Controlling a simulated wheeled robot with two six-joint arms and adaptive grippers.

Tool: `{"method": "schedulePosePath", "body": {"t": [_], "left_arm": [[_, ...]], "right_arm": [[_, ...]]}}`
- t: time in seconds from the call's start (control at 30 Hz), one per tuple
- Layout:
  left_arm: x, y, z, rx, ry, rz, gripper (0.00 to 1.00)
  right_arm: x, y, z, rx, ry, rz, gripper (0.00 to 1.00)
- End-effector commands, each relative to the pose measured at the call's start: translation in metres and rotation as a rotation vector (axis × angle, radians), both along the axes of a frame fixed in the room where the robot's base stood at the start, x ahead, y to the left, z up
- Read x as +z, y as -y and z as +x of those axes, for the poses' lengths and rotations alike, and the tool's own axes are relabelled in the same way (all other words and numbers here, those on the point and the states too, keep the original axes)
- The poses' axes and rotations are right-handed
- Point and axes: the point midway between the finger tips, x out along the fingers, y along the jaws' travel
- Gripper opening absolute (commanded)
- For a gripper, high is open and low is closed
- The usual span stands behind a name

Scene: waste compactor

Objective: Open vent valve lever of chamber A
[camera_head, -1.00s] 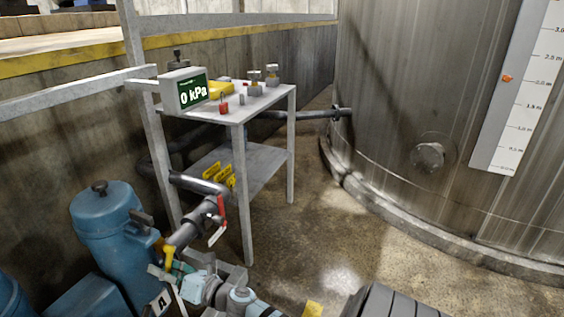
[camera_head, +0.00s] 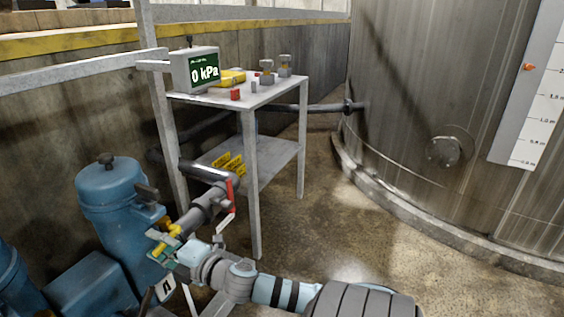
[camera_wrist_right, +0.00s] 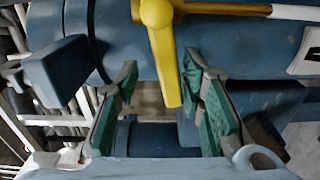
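The yellow vent valve lever (camera_head: 173,230) is beside the blue chamber cylinder (camera_head: 118,210), near a white tag marked "A" (camera_head: 164,290). In the right wrist view, the yellow lever (camera_wrist_right: 163,45) hangs down from its hub in front of a blue-grey cylinder, with its lower end between my fingers. My right gripper (camera_wrist_right: 161,70) is open, with green pads on either side of the lever and gaps visible. In the head view my right gripper (camera_head: 165,250) is small and partly hidden beside the lever. My left gripper is not in view.
A red-handled valve (camera_head: 230,196) on a dark pipe is close behind my right wrist. A metal table (camera_head: 262,93) holds a 0 kPa display (camera_head: 195,70) and small items. A large tank (camera_head: 420,80) stands at right. The floor between is clear.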

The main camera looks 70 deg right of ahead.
Motion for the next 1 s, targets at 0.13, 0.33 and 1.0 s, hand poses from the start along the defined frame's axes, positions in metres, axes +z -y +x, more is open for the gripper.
{"method": "schedulePosePath", "body": {"t": [0.13, 0.33, 1.0], "left_arm": [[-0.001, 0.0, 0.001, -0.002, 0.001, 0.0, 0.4], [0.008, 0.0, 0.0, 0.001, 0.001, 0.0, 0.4], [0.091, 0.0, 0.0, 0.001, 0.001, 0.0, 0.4]], "right_arm": [[-0.003, 0.001, -0.035, -0.001, -0.008, -0.027, 0.34], [0.0, -0.001, -0.086, -0.002, -0.012, -0.027, 0.34], [-0.079, 0.104, -0.175, -0.364, -0.317, 0.107, 0.34]]}}
